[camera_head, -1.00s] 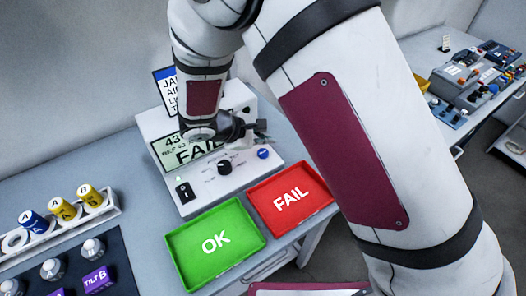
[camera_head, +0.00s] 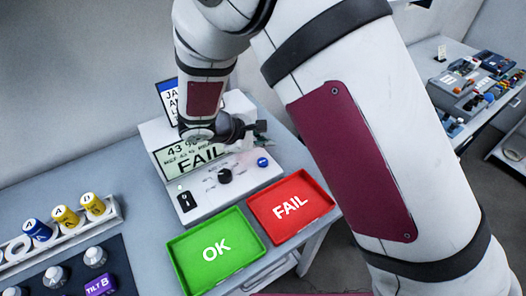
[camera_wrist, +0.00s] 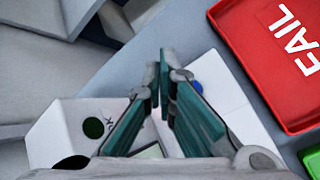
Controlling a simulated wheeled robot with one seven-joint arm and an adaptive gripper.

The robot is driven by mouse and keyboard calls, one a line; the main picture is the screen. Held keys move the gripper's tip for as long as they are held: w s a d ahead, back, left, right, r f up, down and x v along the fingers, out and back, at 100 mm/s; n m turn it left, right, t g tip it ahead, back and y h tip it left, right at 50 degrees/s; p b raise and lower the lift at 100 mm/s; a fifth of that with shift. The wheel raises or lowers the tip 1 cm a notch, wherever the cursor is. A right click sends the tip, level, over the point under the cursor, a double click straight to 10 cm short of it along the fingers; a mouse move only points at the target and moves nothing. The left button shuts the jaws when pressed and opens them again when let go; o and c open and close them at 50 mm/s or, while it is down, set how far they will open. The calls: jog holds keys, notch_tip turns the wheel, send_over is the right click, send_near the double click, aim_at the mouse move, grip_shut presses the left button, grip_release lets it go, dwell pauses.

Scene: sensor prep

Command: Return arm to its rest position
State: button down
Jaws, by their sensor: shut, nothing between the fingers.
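My arm reaches down from the top of the head view. My gripper (camera_head: 258,132) is over the white test device (camera_head: 158,132), in front of its display, which reads FAIL. In the wrist view my gripper (camera_wrist: 163,75) has its two green-padded fingers together at the tips, with nothing seen between them. The device (camera_wrist: 50,125) lies below and behind the fingers there, with its blue button (camera_wrist: 197,87) beside the right finger. Whether the gripper touches the device cannot be told.
A green OK tray (camera_head: 255,262) and a red FAIL tray (camera_head: 328,207) lie empty in front of the device. A rack (camera_head: 118,212) with yellow and blue capped cylinders stands at left, by a dark mat (camera_head: 122,262) with knobs. A second table (camera_head: 425,50) with equipment is at right.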

jog(key=s+d+r+m+g+y, duration=0.1)
jog(key=s+d+r+m+g, duration=0.2)
jog(key=d+r, duration=0.45)
jog(key=s+d+r+m+y, duration=0.1)
jog(key=s+d+r+m, duration=0.4)
jog(key=r, duration=0.4)
jog(key=s+d+r+m+t+y, duration=0.1)
jog(key=s+d+r+m+y, duration=0.1)
jog(key=s, duration=0.6)
jog(key=s+d+r+m+t+y, duration=0.1)
jog(key=s+d+r+m+y, duration=0.2)
jog(key=s+d+r+m, duration=0.2)
jog(key=shift+s+r+m, duration=1)
jog(key=shift+s+r, duration=0.1)
jog(key=shift+s, duration=0.8)
jog(key=shift+d, duration=0.1)
